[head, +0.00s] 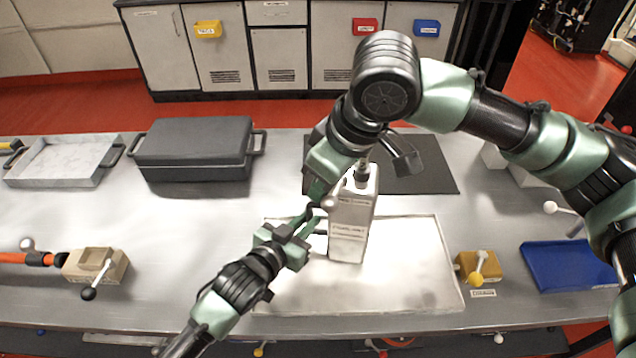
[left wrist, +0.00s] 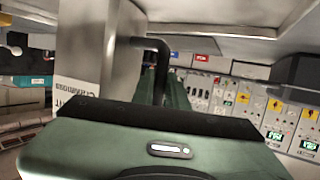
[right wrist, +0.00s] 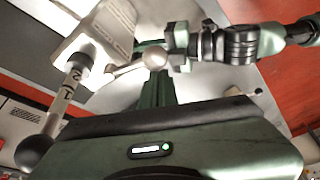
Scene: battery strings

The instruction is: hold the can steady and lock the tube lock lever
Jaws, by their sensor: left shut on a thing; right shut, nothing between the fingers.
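The can (head: 349,228) is a tall silver-grey box standing upright on a pale tray (head: 415,285). Its top shows in the right wrist view (right wrist: 92,35). My left gripper (head: 308,230) is shut on the can's black side handle (left wrist: 158,62); the fingers hide part of it. A tube (right wrist: 62,105) with a dark rounded end rises from the can's top. The lock lever (right wrist: 125,70) sticks out sideways from its base and ends in a pale ball. My right gripper (head: 318,196) is shut and empty, its fingertips close to that ball. Whether they touch is unclear.
A dark lidded case (head: 192,150) and a grey tray (head: 62,165) stand back left. A tan block with a black-knobbed lever (head: 95,265) is left, a yellow one (head: 478,266) right, beside a blue tray (head: 568,266). A dark mat (head: 430,170) lies behind the can.

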